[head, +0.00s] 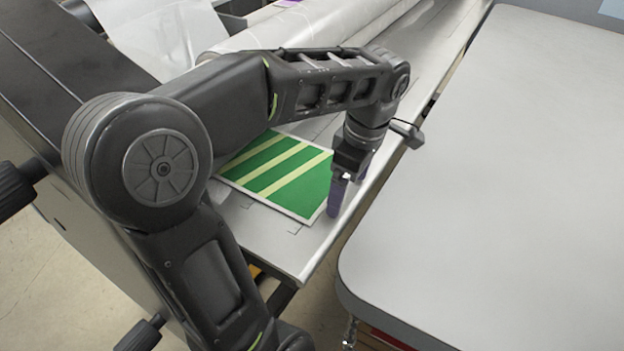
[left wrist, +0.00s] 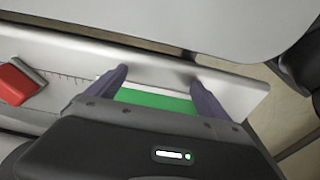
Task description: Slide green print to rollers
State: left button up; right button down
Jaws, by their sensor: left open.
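The green print (head: 279,175) has pale yellow-green stripes and a white border. It lies flat on the grey feed table (head: 290,247) in the head view, partly hidden behind my left arm. My left gripper (head: 336,205) points down at the print's right edge, with purple fingertips. In the left wrist view, the two fingers (left wrist: 160,88) stand apart, with a green strip of the print (left wrist: 155,100) between them. Whether the fingers touch the print is unclear. The long white roll (head: 300,27) lies behind my arm. My right gripper is not in view.
A red block (left wrist: 14,84) sits on the feed table at the left of the left wrist view. A large, bare, grey-edged table (head: 490,190) stands to the right, across a narrow gap. Clear film (head: 158,35) hangs at the back left.

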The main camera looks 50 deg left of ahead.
pick_arm(q)
jog(key=shift+d, duration=0.25)
dwell(0.4)
notch_tip(320, 180, up, 6)
jog(key=d+p, duration=0.2)
jog(key=p, duration=0.2)
jog(key=shift+w, duration=0.35)
dwell(0.6)
